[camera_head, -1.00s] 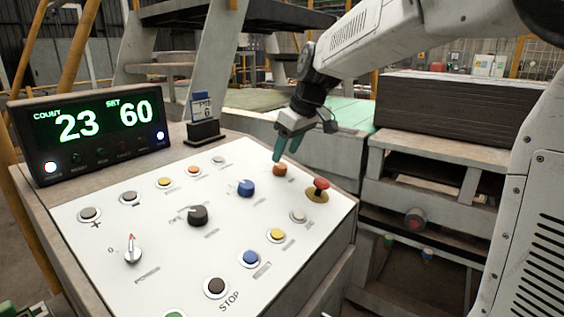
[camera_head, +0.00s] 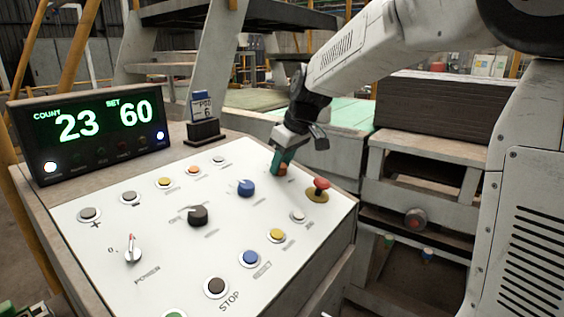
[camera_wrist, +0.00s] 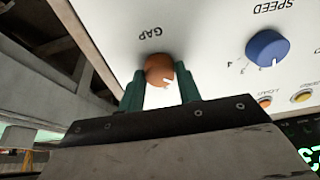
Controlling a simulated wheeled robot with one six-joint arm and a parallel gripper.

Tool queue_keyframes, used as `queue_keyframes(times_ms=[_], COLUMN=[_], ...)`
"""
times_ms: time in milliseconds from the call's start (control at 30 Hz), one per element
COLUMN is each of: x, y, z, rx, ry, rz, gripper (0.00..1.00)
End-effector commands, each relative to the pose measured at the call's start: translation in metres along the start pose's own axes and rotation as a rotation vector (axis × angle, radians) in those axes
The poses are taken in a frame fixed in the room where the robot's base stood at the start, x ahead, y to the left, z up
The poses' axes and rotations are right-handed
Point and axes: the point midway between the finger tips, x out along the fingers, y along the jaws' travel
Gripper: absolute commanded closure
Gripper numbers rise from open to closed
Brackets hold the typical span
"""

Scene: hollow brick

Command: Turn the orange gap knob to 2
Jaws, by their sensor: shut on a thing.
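The orange gap knob (camera_wrist: 158,69) sits on the white panel under the word GAP in the wrist view, where the lettering appears upside down. My gripper (camera_wrist: 160,88) has its two green fingers on either side of the knob and is shut on it. A white mark shows on the knob's edge toward my gripper. The numbers around the knob are not visible. In the head view, my gripper (camera_head: 281,166) is at the panel's far right, and its fingers hide most of the orange knob (camera_head: 283,169).
The blue speed knob (camera_head: 246,188) is left of my gripper, and a red mushroom button (camera_head: 320,184) is close on its right. A dark knob (camera_head: 198,215) and several buttons cover the white panel (camera_head: 170,240). The display (camera_head: 90,135) reads count 23, set 60.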

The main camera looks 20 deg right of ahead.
Motion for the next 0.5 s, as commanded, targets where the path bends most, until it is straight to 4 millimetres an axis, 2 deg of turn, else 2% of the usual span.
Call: queue_keyframes(times_ms=[267,500], x=[-0.0003,-0.0003], y=[-0.0004,-0.0009], z=[-0.0001,-0.0003], rx=[0.09,0.273], ry=[0.0,0.0], rz=[0.011,0.031], gripper=[0.89,0.89])
